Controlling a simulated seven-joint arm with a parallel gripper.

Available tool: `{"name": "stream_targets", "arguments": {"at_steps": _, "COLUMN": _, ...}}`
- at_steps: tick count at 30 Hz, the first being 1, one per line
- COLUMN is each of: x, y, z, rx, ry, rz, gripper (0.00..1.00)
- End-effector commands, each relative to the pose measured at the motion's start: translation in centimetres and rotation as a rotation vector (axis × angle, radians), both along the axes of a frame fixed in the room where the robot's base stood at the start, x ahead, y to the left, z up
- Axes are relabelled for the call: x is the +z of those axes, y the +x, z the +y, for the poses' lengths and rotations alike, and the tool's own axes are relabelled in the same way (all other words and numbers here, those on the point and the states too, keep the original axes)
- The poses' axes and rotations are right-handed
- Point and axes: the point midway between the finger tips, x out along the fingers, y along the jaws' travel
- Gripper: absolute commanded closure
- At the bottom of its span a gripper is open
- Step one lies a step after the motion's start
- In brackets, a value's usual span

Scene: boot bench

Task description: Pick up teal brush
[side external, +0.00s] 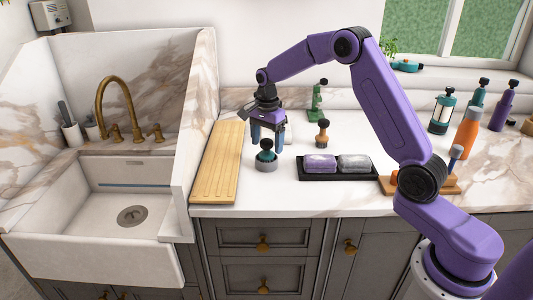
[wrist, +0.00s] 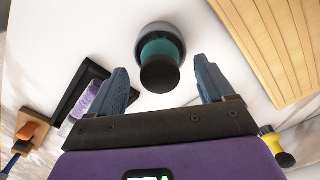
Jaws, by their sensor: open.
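The teal brush (side external: 266,154) stands upright on the worktop, with a black knob on top, a teal body and a grey round base. In the wrist view the brush (wrist: 162,50) shows from above, with its knob toward my gripper. My gripper (side external: 267,147) points down over the brush, with its two blue fingers spread. In the wrist view my gripper (wrist: 160,72) has one finger on each side of the knob, with visible gaps. Contact with the brush is not visible.
A ribbed wooden board (side external: 216,163) lies left of the brush. A black tray (side external: 337,177) with purple and grey blocks lies to the right. A small orange-brown knobbed item (side external: 322,132) and a green bottle (side external: 317,101) stand behind. The sink (side external: 105,215) is far left.

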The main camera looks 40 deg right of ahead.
Motion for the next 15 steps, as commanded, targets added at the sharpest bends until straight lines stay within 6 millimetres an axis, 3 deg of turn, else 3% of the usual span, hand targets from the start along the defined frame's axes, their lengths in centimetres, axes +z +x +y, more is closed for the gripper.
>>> {"name": "stream_targets", "arguments": {"at_steps": 6, "x": -2.6, "y": 0.0, "z": 0.0, "rx": 0.0, "ry": 0.0, "rz": 0.001, "gripper": 0.18}}
{"name": "stream_targets", "arguments": {"at_steps": 15, "x": -2.9, "y": 0.0, "z": 0.0, "rx": 0.0, "ry": 0.0, "rz": -0.001, "gripper": 0.22}}
